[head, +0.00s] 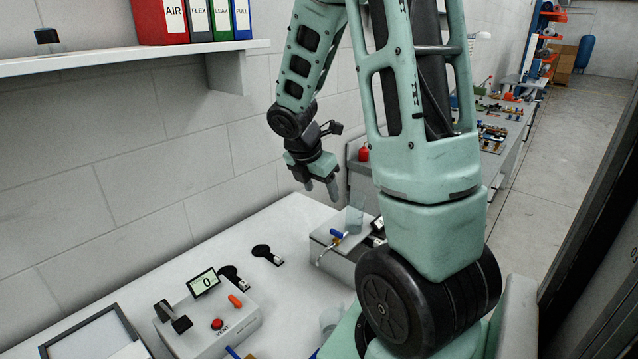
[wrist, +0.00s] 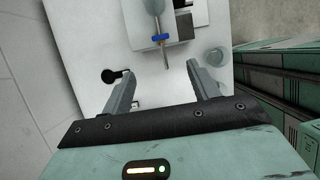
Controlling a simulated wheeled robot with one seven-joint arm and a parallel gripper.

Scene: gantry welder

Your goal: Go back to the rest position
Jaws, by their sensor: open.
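My gripper (head: 321,187) hangs from my green arm above the far part of the white bench, pointing down. In the wrist view its two grey fingers (wrist: 160,92) are spread apart with nothing between them. Below and beyond the fingers, a grey box with a blue-handled valve (wrist: 160,37) stands on the bench. The same box (head: 335,262) shows in the head view, partly hidden behind my arm.
The bench (head: 190,255) carries a control box (head: 215,325) with a small display (head: 203,282) and a red button. Black round fittings (head: 265,252) lie on the bench. A wall shelf (head: 130,57) with several binders (head: 197,20) is at upper left. A concrete aisle (head: 560,150) runs right.

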